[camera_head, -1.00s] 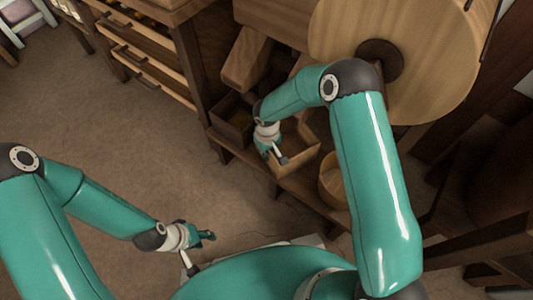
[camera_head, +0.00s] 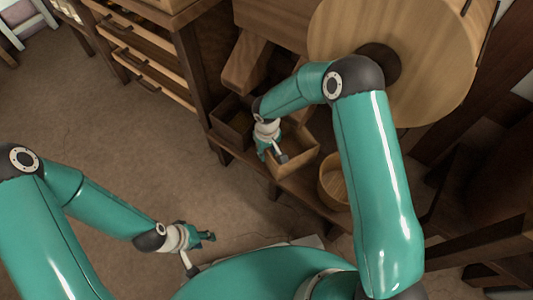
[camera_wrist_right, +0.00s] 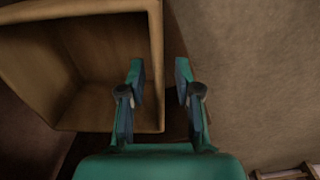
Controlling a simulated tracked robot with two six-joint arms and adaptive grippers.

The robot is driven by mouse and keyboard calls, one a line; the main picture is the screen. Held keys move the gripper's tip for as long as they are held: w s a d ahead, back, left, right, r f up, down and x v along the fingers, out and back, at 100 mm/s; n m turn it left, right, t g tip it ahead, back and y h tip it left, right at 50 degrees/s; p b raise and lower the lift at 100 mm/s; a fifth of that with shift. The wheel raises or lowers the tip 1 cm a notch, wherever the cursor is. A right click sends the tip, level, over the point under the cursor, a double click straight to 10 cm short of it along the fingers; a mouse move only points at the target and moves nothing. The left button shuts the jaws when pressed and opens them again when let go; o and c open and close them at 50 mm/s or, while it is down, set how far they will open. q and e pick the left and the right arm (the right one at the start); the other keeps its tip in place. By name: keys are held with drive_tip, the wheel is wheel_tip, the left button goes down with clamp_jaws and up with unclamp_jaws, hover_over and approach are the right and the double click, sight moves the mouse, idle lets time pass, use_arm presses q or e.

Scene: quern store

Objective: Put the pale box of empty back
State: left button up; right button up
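The pale box (camera_head: 300,160) is an open-topped wooden box on the low shelf below the machine in the head view. In the right wrist view the pale box (camera_wrist_right: 155,60) fills the upper left, and the inside I can see is bare. My right gripper (camera_head: 273,155) is at its near left wall. In the wrist view the right gripper (camera_wrist_right: 161,78) is open, one finger over the inside and the other outside, with the wall between them and gaps showing. My left gripper (camera_head: 203,252) is open and empty over the floor, away from the box.
A dark box (camera_head: 233,122) stands on the shelf left of the pale box, and a round wooden tub (camera_head: 333,183) stands to its right. A wooden chute (camera_head: 246,62) and a large round drum (camera_head: 420,60) are above. The floor at left is clear.

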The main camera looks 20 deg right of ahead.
wheel_tip(320, 180, up, 9)
drive_tip(key=p, duration=0.3)
drive_tip(key=s+f+m+y, duration=0.2)
drive_tip(key=s+f, duration=0.2)
drive_tip(key=s, duration=0.6)
drive_tip(key=s+f+m+y, duration=0.2)
drive_tip(key=s+f, duration=0.3)
drive_tip(key=s, duration=0.6)
drive_tip(key=shift+s+a+f+m+t, duration=0.25)
drive_tip(key=shift+s+a+m+t, duration=0.05)
drive_tip(key=shift+m, duration=0.3)
wheel_tip(320, 180, up, 29)
drive_tip(key=p, duration=2.8)
drive_tip(key=shift+p, duration=0.4)
drive_tip(key=shift+w, duration=0.1)
